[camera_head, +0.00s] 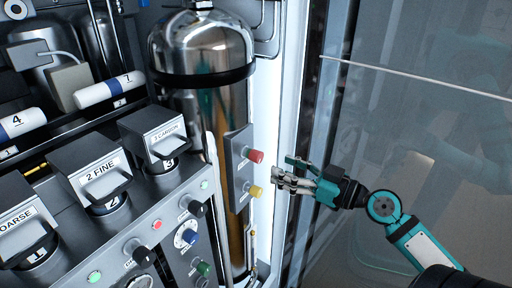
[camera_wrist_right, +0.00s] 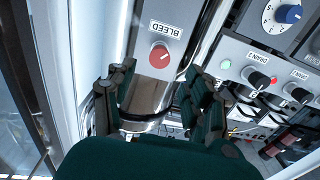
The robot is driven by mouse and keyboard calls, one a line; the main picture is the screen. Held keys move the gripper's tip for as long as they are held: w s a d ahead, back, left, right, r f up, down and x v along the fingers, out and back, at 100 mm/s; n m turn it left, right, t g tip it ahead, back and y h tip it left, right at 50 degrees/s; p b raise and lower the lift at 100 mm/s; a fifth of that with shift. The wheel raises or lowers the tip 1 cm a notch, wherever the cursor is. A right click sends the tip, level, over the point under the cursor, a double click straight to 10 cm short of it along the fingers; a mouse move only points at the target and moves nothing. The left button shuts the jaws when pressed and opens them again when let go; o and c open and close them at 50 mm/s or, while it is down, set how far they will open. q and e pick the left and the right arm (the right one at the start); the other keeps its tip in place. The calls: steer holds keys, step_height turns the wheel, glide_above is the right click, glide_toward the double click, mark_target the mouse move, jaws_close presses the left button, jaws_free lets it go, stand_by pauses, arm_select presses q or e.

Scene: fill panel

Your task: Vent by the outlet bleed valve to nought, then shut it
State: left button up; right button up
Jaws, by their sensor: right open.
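A red knob (camera_head: 255,156) and a yellow knob (camera_head: 255,191) sit on a grey bracket (camera_head: 238,165) beside the chrome cylinder. In the right wrist view a red knob (camera_wrist_right: 159,55) sits next to a label reading BLEED, beyond my fingers and between their lines. My right gripper (camera_head: 282,178) is open and empty, just right of the two knobs and apart from them. Its spread fingers also show in the right wrist view (camera_wrist_right: 160,100). The labels on the bracket are too small to read in the head view. My left gripper is not in view.
The chrome cylinder (camera_head: 203,45) stands behind the bracket. A sloping panel with a blue knob (camera_head: 189,237), black knobs and lamps lies left and below. Filter housings such as 2 FINE (camera_head: 92,170) stand at left. A white upright frame (camera_head: 287,100) rises behind my gripper.

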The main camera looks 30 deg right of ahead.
mark_target(261, 157)
steer(key=p+x, duration=0.2)
steer(key=x, duration=0.1)
steer(key=p+x, duration=0.2)
steer(key=x, duration=0.2)
steer(key=shift+w+r, duration=0.2)
steer(key=shift+w, duration=0.1)
steer(key=shift+w+a+f+p, duration=0.2)
steer(key=shift+w+a+p, duration=0.15)
steer(key=shift+w, duration=0.2)
jaws_close()
